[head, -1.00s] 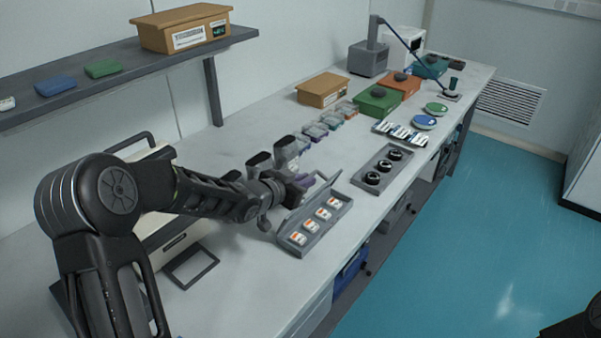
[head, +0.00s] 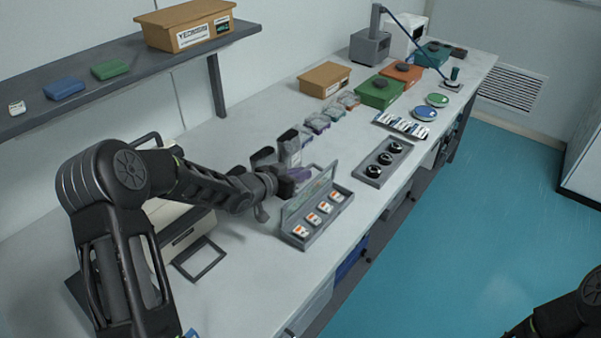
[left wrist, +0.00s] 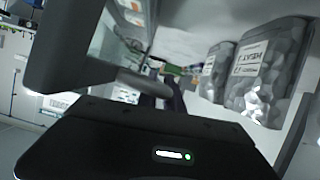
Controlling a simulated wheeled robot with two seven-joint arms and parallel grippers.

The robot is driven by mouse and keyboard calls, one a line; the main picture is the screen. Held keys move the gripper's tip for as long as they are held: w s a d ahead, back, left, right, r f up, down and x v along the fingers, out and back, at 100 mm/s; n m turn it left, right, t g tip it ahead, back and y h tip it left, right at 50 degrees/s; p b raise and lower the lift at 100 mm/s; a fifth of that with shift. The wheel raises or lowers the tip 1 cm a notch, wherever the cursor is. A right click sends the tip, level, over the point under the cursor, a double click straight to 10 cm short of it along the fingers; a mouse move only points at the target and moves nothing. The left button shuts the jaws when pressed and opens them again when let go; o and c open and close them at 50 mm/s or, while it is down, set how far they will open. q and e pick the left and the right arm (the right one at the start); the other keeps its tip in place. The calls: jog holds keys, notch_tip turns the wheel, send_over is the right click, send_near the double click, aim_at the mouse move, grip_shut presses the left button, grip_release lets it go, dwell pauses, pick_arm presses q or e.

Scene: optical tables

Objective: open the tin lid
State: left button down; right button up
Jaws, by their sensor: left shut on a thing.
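The tin (head: 302,243) is a shallow grey case near the table's front edge. Several small white boxes with orange marks lie in it in a row. Its lid (head: 313,193), with a see-through window, stands raised along the back long side. My left gripper (head: 292,176) is shut on the lid at its back side; the exact contact is partly hidden. The left wrist view shows the dark gripper body (left wrist: 150,145) close up, and the lid cannot be made out there. My right gripper is out of view.
A grey tray with black round parts (head: 383,162) stands right of the tin. Behind are several small bags (head: 318,124) and a brown box (head: 324,79). A cream-coloured case (head: 180,222) and a dark frame (head: 200,258) lie left, by my arm.

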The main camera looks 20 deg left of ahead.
pick_arm(q)
jog(key=c, duration=1.5)
grip_release()
jog(key=shift+b+v, duration=0.5)
jog(key=shift+v, duration=3.4)
jog(key=shift+f, duration=0.1)
